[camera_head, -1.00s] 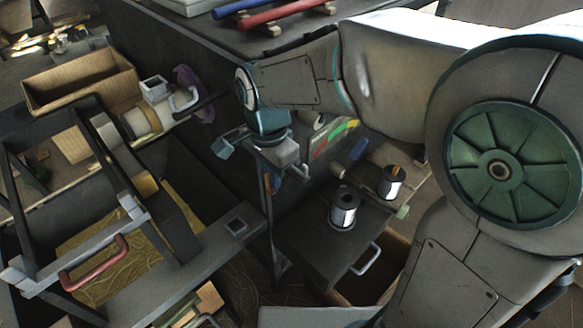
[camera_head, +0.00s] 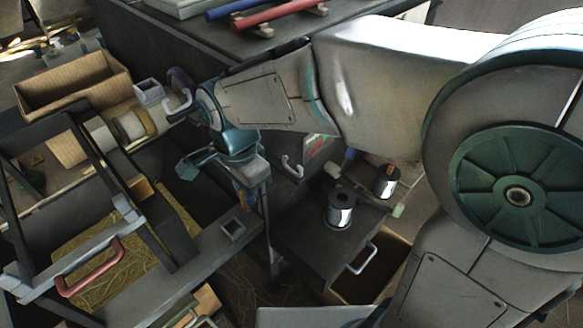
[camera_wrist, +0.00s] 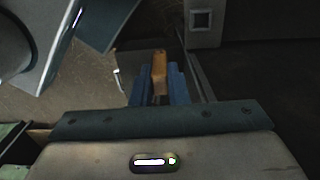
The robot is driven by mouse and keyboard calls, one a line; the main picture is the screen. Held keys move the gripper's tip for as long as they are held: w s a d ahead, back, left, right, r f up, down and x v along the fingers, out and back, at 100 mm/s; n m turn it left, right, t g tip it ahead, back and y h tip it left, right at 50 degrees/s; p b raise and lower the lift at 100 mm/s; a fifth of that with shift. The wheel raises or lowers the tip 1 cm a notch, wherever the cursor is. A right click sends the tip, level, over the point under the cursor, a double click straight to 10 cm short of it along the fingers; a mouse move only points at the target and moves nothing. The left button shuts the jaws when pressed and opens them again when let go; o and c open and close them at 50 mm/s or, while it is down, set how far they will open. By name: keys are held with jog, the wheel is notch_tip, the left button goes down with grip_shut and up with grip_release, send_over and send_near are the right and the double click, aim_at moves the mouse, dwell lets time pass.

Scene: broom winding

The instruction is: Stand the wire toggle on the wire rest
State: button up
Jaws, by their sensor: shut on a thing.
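My gripper (camera_head: 243,197) is pointing down near the middle of the head view, beside the grey board on the frame. In the wrist view, its blue fingers (camera_wrist: 159,88) are shut on a light-brown piece (camera_wrist: 159,68), which looks like the wire toggle. The toggle projects beyond the fingertips and is clear of other things as far as I can see. In the head view it is too small to make out well. A small square grey holder (camera_head: 232,229) sits on the board close to the gripper and also shows in the wrist view (camera_wrist: 201,18). I cannot tell which part is the wire rest.
A red handle (camera_head: 90,267) is on the frame at left. An open wooden box (camera_head: 72,82) stands at upper left. Red and blue rods lie on the back bench (camera_head: 190,32).

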jog(key=shift+s+a, duration=0.1)
jog(key=shift+f, duration=0.1)
jog(key=w+a+f+b, duration=0.5)
jog(key=f, duration=0.4)
jog(key=shift+f, duration=0.25)
dwell(1.0)
jog(key=p, duration=0.2)
jog(key=shift+r+p, duration=0.35)
jog(key=shift+p, duration=0.05)
jog(key=p, duration=0.3)
jog(key=shift+f+p, duration=0.15)
jog(key=shift+p, duration=0.15)
jog(key=shift+f, duration=0.1)
